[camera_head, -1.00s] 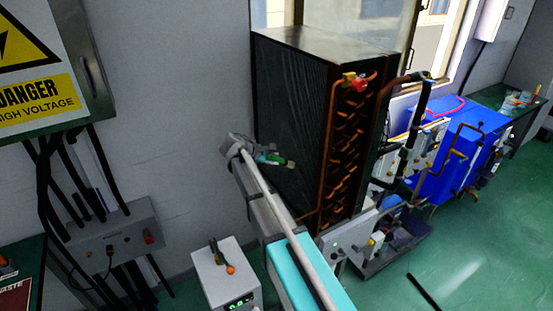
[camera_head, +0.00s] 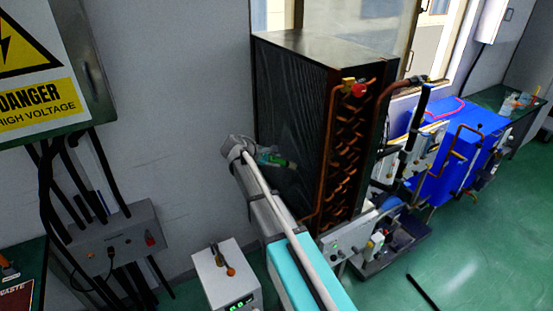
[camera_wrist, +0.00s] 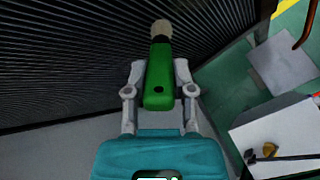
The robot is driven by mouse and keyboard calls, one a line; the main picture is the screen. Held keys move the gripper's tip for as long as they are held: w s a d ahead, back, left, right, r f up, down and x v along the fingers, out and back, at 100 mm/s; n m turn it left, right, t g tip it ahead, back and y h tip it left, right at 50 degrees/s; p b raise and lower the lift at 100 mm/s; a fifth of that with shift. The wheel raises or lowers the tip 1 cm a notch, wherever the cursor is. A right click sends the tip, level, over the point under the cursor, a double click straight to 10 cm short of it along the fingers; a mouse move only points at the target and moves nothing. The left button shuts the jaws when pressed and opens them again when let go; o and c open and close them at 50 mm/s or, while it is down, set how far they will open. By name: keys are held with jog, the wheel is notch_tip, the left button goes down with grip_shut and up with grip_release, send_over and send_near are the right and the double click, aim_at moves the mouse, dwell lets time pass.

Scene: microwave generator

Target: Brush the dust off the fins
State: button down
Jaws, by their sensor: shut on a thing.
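The fins (camera_head: 288,115) are the dark, finely ribbed side of a tall coil unit in the head view. They also fill the upper left of the wrist view (camera_wrist: 70,55) as dark ridged lines. My gripper (camera_wrist: 160,85) is shut on the green handle of a brush (camera_wrist: 159,62). The brush's pale round tip (camera_wrist: 161,29) points away from my gripper toward the fins. In the head view the green brush (camera_head: 279,161) appears in front of the lower fin face. I cannot tell whether its bristles touch the fins. Dust is not clearly distinguishable.
Copper pipes (camera_head: 347,150) run down the unit's right side. A white box with a knob and green display (camera_head: 226,278) stands on the floor below. A grey wall box with cables (camera_head: 118,241) is at left. Blue machinery (camera_head: 455,165) stands at right.

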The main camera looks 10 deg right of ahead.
jog(key=shift+s+d, duration=0.25)
jog(key=shift+s, duration=0.4)
jog(key=shift+s+d, duration=0.2)
jog(key=shift+s, duration=0.4)
jog(key=shift+s+d, duration=0.1)
jog(key=shift+s, duration=0.05)
jog(key=shift+s+d, duration=0.25)
jog(key=shift+s, duration=0.55)
jog(key=shift+s+d, duration=0.2)
jog(key=shift+s, duration=0.6)
jog(key=shift+s, duration=0.1)
jog(key=shift+s+d, duration=0.35)
jog(key=shift+s, duration=0.45)
jog(key=shift+s+d, duration=0.3)
jog(key=shift+s, duration=0.5)
jog(key=shift+r, duration=0.15)
jog(key=shift+a+r+p, duration=0.1)
jog(key=shift+r+p, duration=0.5)
jog(key=shift+p, duration=0.15)
